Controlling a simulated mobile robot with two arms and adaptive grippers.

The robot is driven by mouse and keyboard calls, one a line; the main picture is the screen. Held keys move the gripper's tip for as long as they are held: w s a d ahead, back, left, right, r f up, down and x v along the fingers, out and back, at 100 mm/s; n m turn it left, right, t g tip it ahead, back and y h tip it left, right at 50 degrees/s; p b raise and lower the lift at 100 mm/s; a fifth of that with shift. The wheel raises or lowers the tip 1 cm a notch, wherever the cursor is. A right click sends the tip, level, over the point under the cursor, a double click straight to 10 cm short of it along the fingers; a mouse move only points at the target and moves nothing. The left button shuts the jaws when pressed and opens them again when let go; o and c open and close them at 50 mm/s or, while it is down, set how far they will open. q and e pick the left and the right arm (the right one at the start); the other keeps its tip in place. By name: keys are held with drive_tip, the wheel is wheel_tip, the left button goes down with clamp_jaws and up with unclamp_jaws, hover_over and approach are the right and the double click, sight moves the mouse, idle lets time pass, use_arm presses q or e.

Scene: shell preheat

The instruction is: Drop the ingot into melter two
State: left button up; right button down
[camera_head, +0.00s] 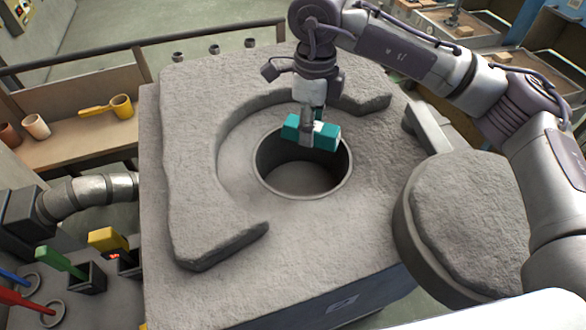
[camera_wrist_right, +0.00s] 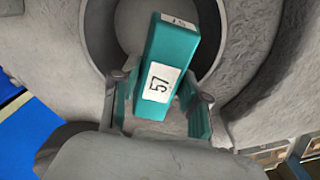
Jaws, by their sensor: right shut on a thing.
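A teal ingot (camera_head: 327,136) with a white label is held by my right gripper (camera_head: 308,132), which is shut on it. The gripper points down over the far part of the melter's round opening. The melter (camera_head: 200,110) is a grey, rough block with a dark-walled round pot (camera_head: 305,180) in its top; the pot's visible floor looks empty. In the right wrist view the ingot (camera_wrist_right: 165,75) shows the number 57 and sits between the two fingers (camera_wrist_right: 160,105), with the pot behind it. I cannot read a melter number. My left gripper is out of view.
A round grey lid (camera_head: 465,215) stands swung aside at the melter's right. A raised curved rim (camera_head: 215,240) partly surrounds the pot. Cups and a yellow ladle (camera_head: 120,106) are on a wooden shelf (camera_head: 75,148) at left. Coloured handles (camera_head: 60,262) stand at lower left.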

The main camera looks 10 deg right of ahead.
drive_tip(key=shift+s+r, duration=0.15)
drive_tip(key=shift+s, duration=0.05)
drive_tip(key=shift+s+f, duration=0.2)
drive_tip(key=shift+s, duration=0.7)
drive_tip(key=shift+s+f, duration=0.15)
drive_tip(key=shift+f, duration=0.65)
drive_tip(key=f, duration=0.3)
drive_tip(key=shift+w+f, duration=0.2)
drive_tip(key=shift+w, duration=0.2)
drive_tip(key=c, duration=0.8)
unclamp_jaws()
drive_tip(key=o, duration=0.3)
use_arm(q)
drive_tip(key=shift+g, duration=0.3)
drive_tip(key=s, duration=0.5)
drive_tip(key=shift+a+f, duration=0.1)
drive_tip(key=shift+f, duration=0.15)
